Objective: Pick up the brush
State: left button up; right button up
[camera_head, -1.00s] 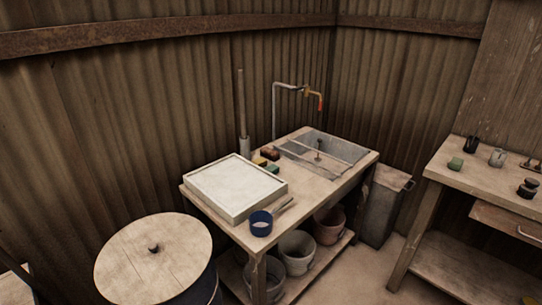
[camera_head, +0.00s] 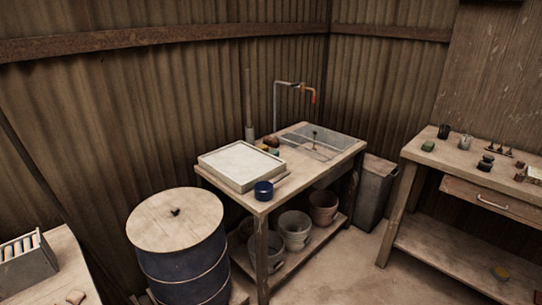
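A thin light-coloured tool that looks like the brush (camera_head: 280,181) lies on the wooden sink table, beside a dark blue cup (camera_head: 264,191) near the table's front edge. It is small, and I cannot make out its bristles. The wooden sink table (camera_head: 317,171) stands at the middle of the view. Neither of my grippers is in view.
A white-topped tray (camera_head: 241,165) and a sink (camera_head: 314,140) with a tap are on the same table. A blue drum (camera_head: 182,262) stands in front left, a workbench (camera_head: 466,168) to the right. Buckets (camera_head: 295,226) sit on the lower shelf. Open floor (camera_head: 370,280) lies between.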

aim_at(269, 141)
jog(key=u, duration=0.7)
jog(key=k, duration=0.2)
jog(key=z, duration=1.85)
jog(key=i, duration=0.7)
jog(key=z, duration=0.15)
